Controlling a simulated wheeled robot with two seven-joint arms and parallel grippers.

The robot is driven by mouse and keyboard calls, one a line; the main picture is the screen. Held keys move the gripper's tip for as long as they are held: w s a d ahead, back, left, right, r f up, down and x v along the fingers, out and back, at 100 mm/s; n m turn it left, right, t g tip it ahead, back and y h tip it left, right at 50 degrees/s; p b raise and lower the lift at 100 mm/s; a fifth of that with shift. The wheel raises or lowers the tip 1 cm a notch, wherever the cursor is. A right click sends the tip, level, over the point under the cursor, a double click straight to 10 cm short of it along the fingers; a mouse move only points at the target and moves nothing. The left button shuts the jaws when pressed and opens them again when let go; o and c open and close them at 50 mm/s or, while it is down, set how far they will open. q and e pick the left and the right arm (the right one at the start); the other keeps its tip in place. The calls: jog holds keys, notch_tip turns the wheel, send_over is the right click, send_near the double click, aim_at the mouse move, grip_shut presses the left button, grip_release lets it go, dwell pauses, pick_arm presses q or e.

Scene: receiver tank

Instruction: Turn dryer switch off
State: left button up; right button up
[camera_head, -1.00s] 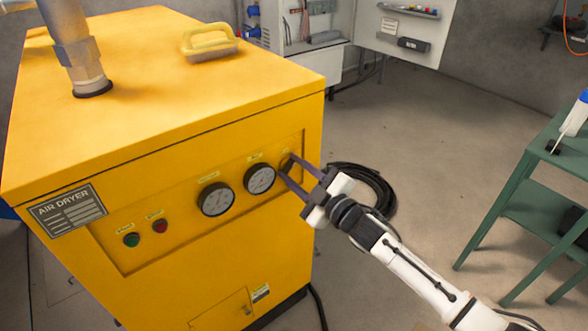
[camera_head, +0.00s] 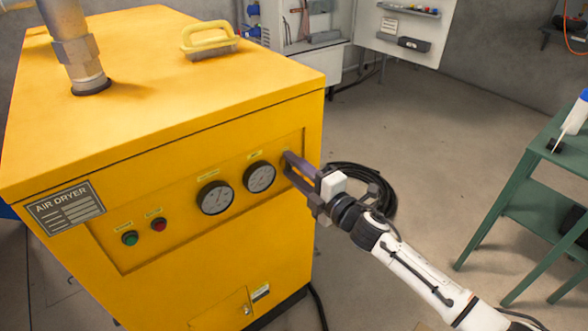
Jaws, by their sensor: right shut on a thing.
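The yellow air dryer (camera_head: 170,140) stands at the left, with a recessed front panel. The panel carries a green button (camera_head: 130,238), a red button (camera_head: 159,225) and two round gauges, one at the left (camera_head: 215,198) and one at the right (camera_head: 260,177). My right gripper (camera_head: 288,163) is at the panel's right end, just right of the right gauge. Its fingers are shut on the dryer switch, which they hide. My left gripper is not in view.
A brush with a yellow handle (camera_head: 208,38) lies on the dryer's top, near a vertical pipe (camera_head: 75,45). A coiled black hose (camera_head: 375,185) lies on the floor behind my right gripper. A green table (camera_head: 535,190) stands at the right.

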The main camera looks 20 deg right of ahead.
jog(key=shift+f+n, duration=0.1)
jog(key=shift+n, duration=0.2)
jog(key=o, duration=0.8)
jog(key=shift+c, duration=0.2)
jog(key=shift+s, duration=0.15)
jog(key=v, duration=1)
jog(key=shift+d, duration=0.1)
